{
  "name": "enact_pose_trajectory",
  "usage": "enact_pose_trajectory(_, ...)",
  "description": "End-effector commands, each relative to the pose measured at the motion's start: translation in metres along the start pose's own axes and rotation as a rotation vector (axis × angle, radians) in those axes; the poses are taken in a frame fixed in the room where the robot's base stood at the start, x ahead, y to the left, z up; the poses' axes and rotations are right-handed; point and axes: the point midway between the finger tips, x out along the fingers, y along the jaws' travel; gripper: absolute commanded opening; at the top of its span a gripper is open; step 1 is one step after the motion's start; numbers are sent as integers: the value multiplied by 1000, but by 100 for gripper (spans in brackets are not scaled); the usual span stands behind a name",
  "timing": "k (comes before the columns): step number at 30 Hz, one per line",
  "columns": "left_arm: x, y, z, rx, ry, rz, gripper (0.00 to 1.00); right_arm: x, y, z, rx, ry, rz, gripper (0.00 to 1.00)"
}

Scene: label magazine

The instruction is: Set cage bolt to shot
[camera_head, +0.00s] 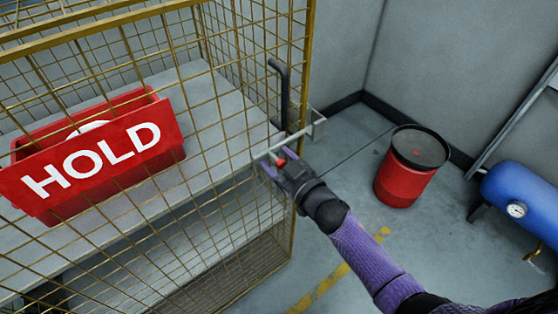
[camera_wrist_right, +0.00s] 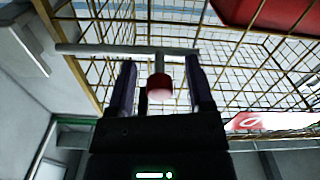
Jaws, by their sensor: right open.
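The yellow wire cage (camera_head: 150,222) fills the left of the head view. Its cage bolt (camera_head: 297,137) is a grey rod across the cage's right corner, near a grey bracket (camera_head: 319,116). The bolt's red knob (camera_head: 281,162) is at my right gripper (camera_head: 275,167). In the right wrist view the rod (camera_wrist_right: 100,49) runs crosswise and the red knob (camera_wrist_right: 160,88) hangs on a short stem between the two open fingers of my right gripper (camera_wrist_right: 161,85), with gaps at both sides. I cannot tell whether the rod's end sits inside the bracket. My left gripper is not in view.
A red bin (camera_head: 105,148) marked HOLD stands on a grey shelf (camera_head: 205,110) inside the cage. A dark bent handle (camera_head: 284,90) rises behind the bolt. A red drum (camera_head: 404,185) and a blue tank (camera_head: 521,200) stand to the right, with clear floor around the drum.

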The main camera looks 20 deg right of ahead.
Motion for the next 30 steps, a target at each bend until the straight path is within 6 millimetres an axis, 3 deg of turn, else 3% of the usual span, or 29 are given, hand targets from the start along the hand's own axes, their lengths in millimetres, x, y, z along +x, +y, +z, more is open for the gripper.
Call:
enact_pose_trajectory(3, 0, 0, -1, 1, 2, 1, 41, 0, 0, 0, 0, 0, 0, 63)
enact_pose_trajectory(12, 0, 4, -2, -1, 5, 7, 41, 0, 0, 0, 0, -1, 0, 0)
enact_pose_trajectory(30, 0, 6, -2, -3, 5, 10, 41, -1, 0, 0, 0, -1, 1, 0)
